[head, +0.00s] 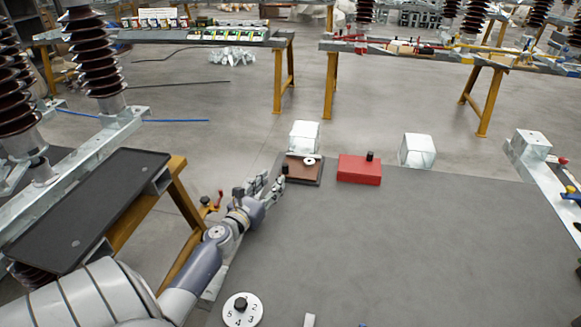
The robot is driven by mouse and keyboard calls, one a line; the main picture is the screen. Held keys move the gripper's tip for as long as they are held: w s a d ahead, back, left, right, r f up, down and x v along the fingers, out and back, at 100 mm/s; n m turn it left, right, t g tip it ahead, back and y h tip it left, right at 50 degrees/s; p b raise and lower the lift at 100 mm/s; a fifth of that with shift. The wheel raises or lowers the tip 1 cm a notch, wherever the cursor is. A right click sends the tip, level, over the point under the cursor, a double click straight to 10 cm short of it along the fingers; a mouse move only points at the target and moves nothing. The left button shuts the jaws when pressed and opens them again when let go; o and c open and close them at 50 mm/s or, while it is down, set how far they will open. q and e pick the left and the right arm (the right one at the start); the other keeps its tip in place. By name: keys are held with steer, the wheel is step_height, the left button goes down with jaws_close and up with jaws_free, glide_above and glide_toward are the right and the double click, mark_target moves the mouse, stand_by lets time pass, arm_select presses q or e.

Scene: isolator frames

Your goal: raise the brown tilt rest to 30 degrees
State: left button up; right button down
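The brown tilt rest (299,172) lies at the far left part of the grey table, on a dark base. Its brown plate looks low and nearly flat; I cannot read its angle. A small white disc with a dark centre shows on its right part. My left gripper (271,180) is just left of the rest, close to its left edge. Its two fingers look spread apart with nothing between them. I cannot tell whether a fingertip touches the rest. My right gripper is not in view.
A red box (360,170) with a black knob stands right of the rest. Pale metallic blocks (304,136) (418,150) stand behind. A white numbered dial (242,309) is at the near left. The middle of the grey table (400,250) is clear.

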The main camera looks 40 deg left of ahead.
mark_target(284, 167)
arm_select(q)
steer(key=b+x, duration=0.1)
steer(key=x, duration=0.9)
jaws_close()
